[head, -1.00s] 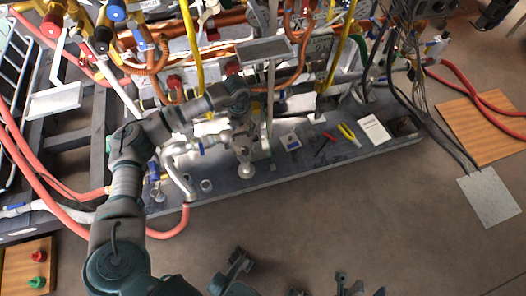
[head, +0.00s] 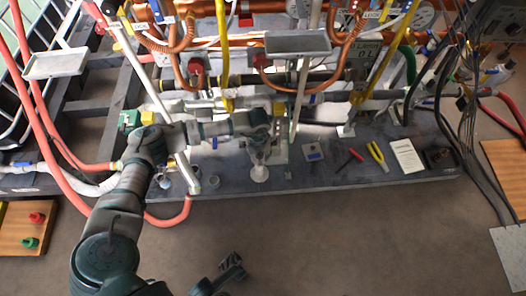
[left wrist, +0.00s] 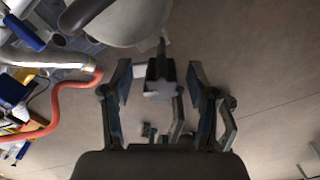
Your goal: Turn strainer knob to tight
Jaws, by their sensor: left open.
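My left gripper (left wrist: 159,82) is open in the left wrist view, with one finger on each side of a small dark knob-like block. This block (left wrist: 158,76) hangs on a short stem below a large pale rounded body (left wrist: 125,22); I take it for the strainer knob. A gap shows between it and the left finger; contact on the right is unclear. In the head view my left gripper (head: 263,141) is low at the front of the pipe rig, above a pale round piece (head: 259,173). The knob cannot be made out there.
The grey base board (head: 330,183) holds red and yellow tools (head: 377,156) and a white card (head: 407,155) to the right. Copper pipes (head: 290,85) crowd behind. A red hose (head: 172,219) loops at the left. The floor in front is mostly clear.

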